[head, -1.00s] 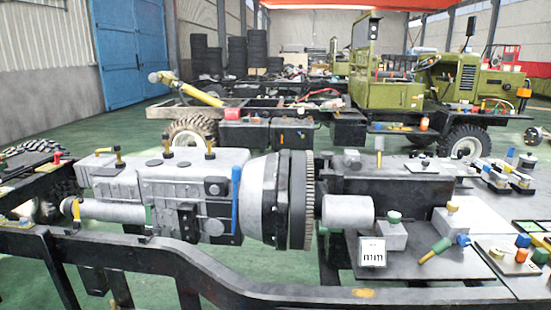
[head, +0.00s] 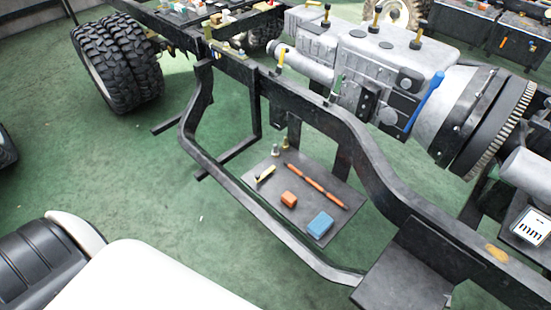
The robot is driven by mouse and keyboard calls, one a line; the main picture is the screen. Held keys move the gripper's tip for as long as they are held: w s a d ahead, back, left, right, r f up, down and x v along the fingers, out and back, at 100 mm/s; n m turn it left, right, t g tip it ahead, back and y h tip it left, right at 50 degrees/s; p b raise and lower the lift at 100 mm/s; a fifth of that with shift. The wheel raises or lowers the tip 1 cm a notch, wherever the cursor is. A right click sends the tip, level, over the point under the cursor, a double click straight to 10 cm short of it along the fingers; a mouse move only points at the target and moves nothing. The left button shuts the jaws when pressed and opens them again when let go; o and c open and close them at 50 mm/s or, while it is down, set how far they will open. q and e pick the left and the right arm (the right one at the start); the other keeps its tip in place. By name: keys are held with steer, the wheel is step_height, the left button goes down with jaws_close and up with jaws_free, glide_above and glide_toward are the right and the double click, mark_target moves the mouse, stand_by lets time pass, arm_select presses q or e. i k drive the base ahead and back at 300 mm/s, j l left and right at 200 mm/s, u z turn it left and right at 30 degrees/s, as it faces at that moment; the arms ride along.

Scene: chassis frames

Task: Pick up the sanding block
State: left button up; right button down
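A dark plate (head: 270,202) sits low beside the chassis frame, with several small things on it. An orange-brown block (head: 289,200) lies near its middle. A blue block (head: 320,224) lies nearer its front corner. I cannot tell for certain which of these two is the sanding block. An orange stick with dark bands (head: 316,186) lies behind them, and a pale yellow tool (head: 265,174) lies at the left. Neither of my grippers is in view.
The black chassis rail (head: 345,130) curves behind and above the plate, and a lower bar runs along its front. A grey gearbox (head: 360,55) sits on the frame. A double tyre (head: 118,65) stands at upper left. Green floor (head: 190,215) is open at left.

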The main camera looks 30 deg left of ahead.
mark_target(288, 198)
steer(key=u, duration=0.75)
steer(key=z, duration=1.3)
steer(key=u, duration=1.3)
